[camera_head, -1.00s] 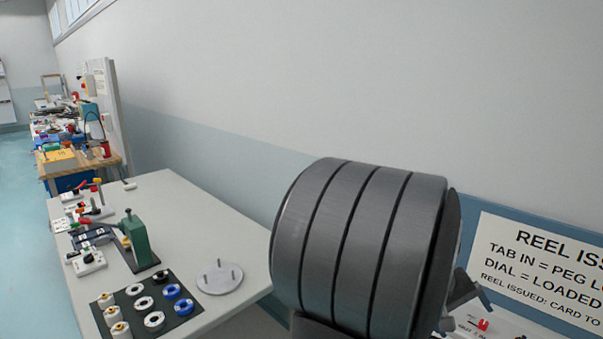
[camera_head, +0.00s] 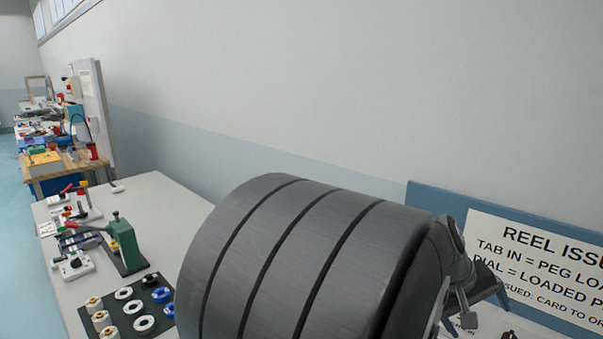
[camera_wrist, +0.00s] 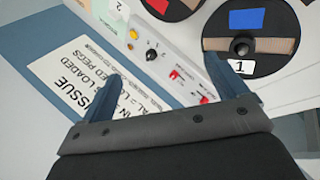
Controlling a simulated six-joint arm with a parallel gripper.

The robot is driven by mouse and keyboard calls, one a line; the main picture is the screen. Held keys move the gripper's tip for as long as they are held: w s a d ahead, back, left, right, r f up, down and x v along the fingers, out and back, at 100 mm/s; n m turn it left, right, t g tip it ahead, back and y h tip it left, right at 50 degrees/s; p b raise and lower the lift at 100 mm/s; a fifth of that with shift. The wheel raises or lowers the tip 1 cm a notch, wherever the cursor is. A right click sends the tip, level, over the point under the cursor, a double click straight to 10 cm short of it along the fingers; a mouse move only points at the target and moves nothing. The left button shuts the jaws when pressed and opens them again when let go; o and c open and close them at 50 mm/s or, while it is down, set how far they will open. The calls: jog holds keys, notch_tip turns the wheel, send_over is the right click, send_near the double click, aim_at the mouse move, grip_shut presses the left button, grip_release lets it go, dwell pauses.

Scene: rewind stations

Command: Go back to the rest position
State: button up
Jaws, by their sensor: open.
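My gripper (camera_wrist: 178,90) is open, with two blue-grey fingers spread wide and nothing between them in the wrist view. Beyond the fingers is a white panel (camera_wrist: 165,25) with a dial (camera_wrist: 151,54), red switches and number labels. A dark round reel (camera_wrist: 247,45) with a tan band, a blue patch and a label "1" is at the upper right. In the head view, a grey ribbed part of my arm fills the lower middle and hides much of the bench. Part of my gripper (camera_head: 468,303) shows at the right, its fingers small there.
A reel-issue sign (camera_head: 540,255) on a blue board stands along the wall at the right. A white table (camera_head: 165,205) at the left carries a green press (camera_head: 120,243), a dark mat of several spools (camera_head: 98,331) and small switch boxes. Another workbench (camera_head: 60,172) is farther back.

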jog(key=w+a+f+y, duration=0.1)
jog(key=w+a+f, duration=0.3)
jog(key=w+a, duration=0.4)
jog(key=w+a+f+m+y, duration=0.1)
jog(key=w+a+f+y, duration=0.1)
jog(key=w+a+f, duration=0.3)
jog(key=w+a+f+m+y, duration=0.1)
jog(key=w+a+f, duration=0.3)
jog(key=w+a, duration=0.7)
jog(key=a, duration=0.7)
jog(key=shift+w+f+y, duration=0.35)
jog(key=shift+y, duration=0.05)
jog(key=shift+d, duration=0.1)
jog(key=shift+o, duration=1)
jog(key=s+d+r+m+t, duration=0.25)
jog(key=d+r, duration=0.35)
jog(key=d, duration=0.5)
jog(key=s+d+r+m+t, duration=0.15)
jog(key=s+d+r, duration=0.25)
jog(key=d+r, duration=0.5)
jog(key=s+d+r+m+t, duration=0.15)
jog(key=s+d+r, duration=0.25)
jog(key=d, duration=0.8)
jog(key=x, duration=1)
jog(key=shift+s+m+g+y, duration=0.25)
jog(key=shift+m+g+y, duration=0.1)
jog(key=shift+g, duration=0.1)
jog(key=shift+a, duration=0.1)
